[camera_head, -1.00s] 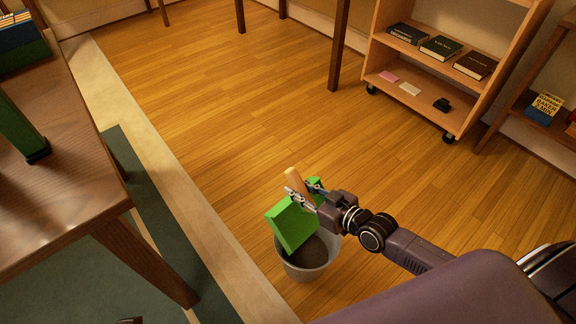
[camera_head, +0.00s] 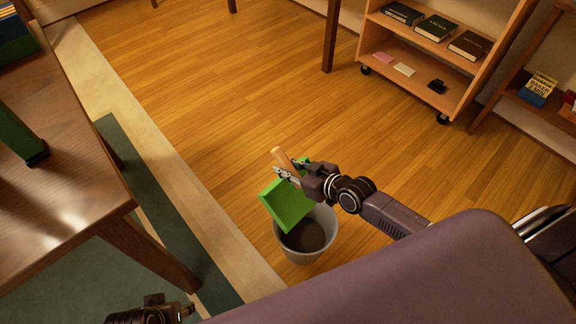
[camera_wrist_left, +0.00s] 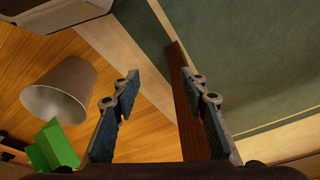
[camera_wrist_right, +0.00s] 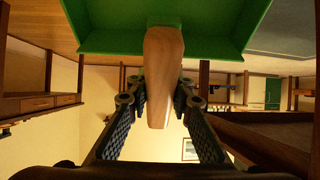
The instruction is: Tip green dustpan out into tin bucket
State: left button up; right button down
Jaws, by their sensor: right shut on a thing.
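The right wrist view shows the handle (camera_wrist_right: 161,75) between the fingers and the green pan (camera_wrist_right: 215,25) beyond. The bucket stands on the floor; its inside looks dark, and I cannot tell what lies in it. My left gripper (camera_head: 188,310) is low at the bottom edge of the head view. The left wrist view shows its fingers (camera_wrist_left: 168,95) apart with nothing between them.
A wooden table (camera_head: 75,165) stands at the left, over a green rug with a pale border (camera_head: 165,185). A shelf cart (camera_head: 440,85) with books stands at the back right. The wooden floor (camera_head: 210,100) between them is clear.

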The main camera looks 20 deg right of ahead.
jog(key=w+p, duration=0.1)
jog(key=w+a+g+p, duration=0.1)
jog(key=shift+w+a+h+p, duration=0.15)
jog(key=shift+w+h+p, duration=0.15)
jog(key=shift+w, duration=0.05)
pick_arm(q)
jog(key=s+f+p, duration=0.1)
jog(key=s+f, duration=0.2)
jog(key=f, duration=0.4)
jog(key=s+f+p, duration=0.1)
jog(key=s+f, duration=0.1)
jog(key=f, duration=0.6)
jog(key=w+r+b, duration=0.2)
jog(key=w+r, duration=0.1)
jog(key=r, duration=0.4)
jog(key=shift+w+b, duration=0.3)
jog(key=shift+w, duration=0.05)
pick_arm(e)
jog(key=w+a+f+g+h, duration=0.2)
jog(key=w+f+g, duration=0.2)
jog(key=w+g, duration=0.2)
jog(key=shift+a+f+h, duration=0.4)
